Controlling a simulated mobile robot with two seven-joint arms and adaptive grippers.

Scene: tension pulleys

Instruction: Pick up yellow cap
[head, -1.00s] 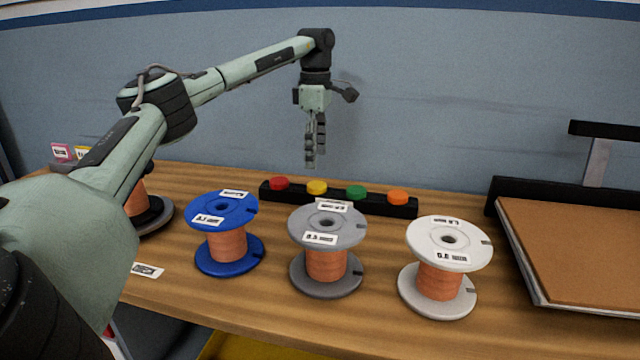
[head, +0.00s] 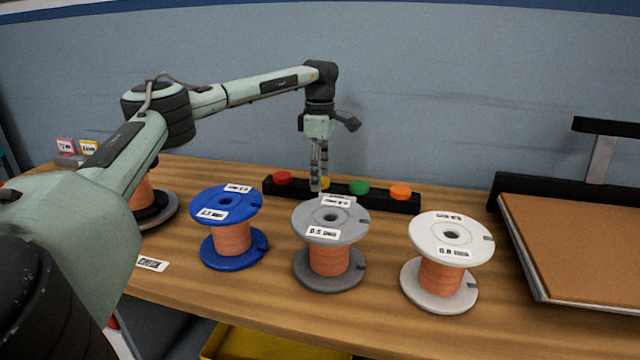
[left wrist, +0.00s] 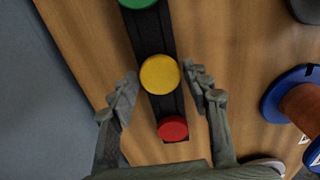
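The yellow cap (left wrist: 160,75) is round and sits on a black rack, between a green cap (left wrist: 138,3) and a red cap (left wrist: 172,128). In the left wrist view my left gripper (left wrist: 162,88) is open, with one finger on each side of the rack and the yellow cap between and slightly beyond the fingertips. In the head view my left gripper (head: 319,184) points down and hides most of the yellow cap (head: 326,182); only its right edge shows. No contact with the cap is visible. My right gripper is in neither view.
The black rack (head: 380,201) also holds an orange cap (head: 400,192). In front stand a blue spool (head: 227,205), a grey spool (head: 329,222) and a white spool (head: 450,240) with copper wire. A brown board (head: 580,235) lies at right. A wall is behind.

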